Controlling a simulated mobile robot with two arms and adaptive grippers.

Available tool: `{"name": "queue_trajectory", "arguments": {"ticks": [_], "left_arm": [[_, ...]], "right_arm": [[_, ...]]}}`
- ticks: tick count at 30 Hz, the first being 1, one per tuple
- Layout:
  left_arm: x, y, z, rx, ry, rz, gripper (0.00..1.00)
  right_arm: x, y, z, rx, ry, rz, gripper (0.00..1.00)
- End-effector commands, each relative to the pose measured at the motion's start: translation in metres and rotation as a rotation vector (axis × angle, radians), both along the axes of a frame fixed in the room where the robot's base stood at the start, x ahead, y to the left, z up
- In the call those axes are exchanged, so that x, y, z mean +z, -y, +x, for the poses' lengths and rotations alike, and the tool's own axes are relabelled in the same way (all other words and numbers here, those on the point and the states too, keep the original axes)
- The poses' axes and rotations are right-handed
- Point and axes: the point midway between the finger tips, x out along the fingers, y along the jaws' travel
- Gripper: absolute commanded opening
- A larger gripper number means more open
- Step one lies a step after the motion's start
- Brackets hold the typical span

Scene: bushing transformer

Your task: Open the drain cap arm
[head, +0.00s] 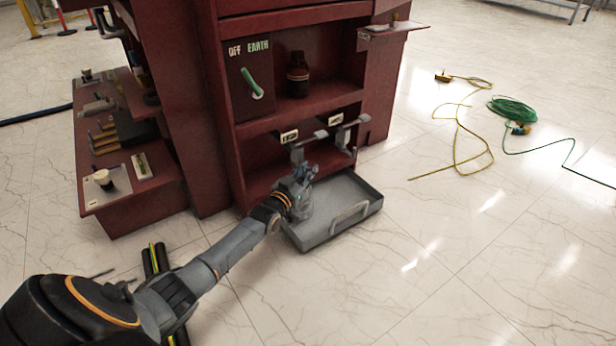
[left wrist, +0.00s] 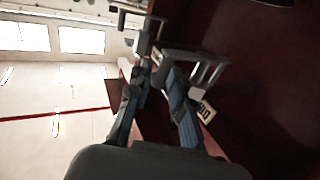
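Two grey drain cap arms stick out from the front of the red cabinet, under its shelf. The left one (head: 308,139) and the right one (head: 347,127) each have a small labelled plate beside them. My left gripper (head: 299,174) is just below the left arm, above a grey tray. In the left wrist view its two fingers (left wrist: 158,72) are apart, with a gap between them. A grey drain cap arm (left wrist: 208,58) is right by the fingertips, and another (left wrist: 134,20) is farther off. I cannot tell whether the fingers touch the arm. My right gripper is not in view.
The grey tray (head: 352,228) with a handle lies on the floor below. The red cabinet (head: 292,112) holds a dark bottle (head: 298,75) and a green switch handle (head: 251,82). Yellow (head: 457,140) and green (head: 513,109) cables lie on the right floor.

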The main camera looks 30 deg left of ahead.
Motion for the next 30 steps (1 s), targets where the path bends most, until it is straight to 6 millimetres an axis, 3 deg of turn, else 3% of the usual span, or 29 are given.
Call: {"name": "queue_trajectory", "arguments": {"ticks": [12, 15, 30], "left_arm": [[0.0002, -0.0006, 0.0069, 0.000, -0.002, 0.001, 0.20], [0.0001, -0.0006, 0.0069, 0.000, -0.001, 0.000, 0.00], [-0.0002, 0.0002, 0.0067, -0.001, -0.001, 0.000, 0.00]], "right_arm": [[0.0013, -0.0004, -0.0058, -0.001, 0.015, -0.002, 1.00], [0.0012, -0.0005, -0.0058, -0.001, 0.015, -0.002, 1.00], [0.0010, -0.0005, -0.0061, -0.001, 0.016, -0.001, 1.00]]}}
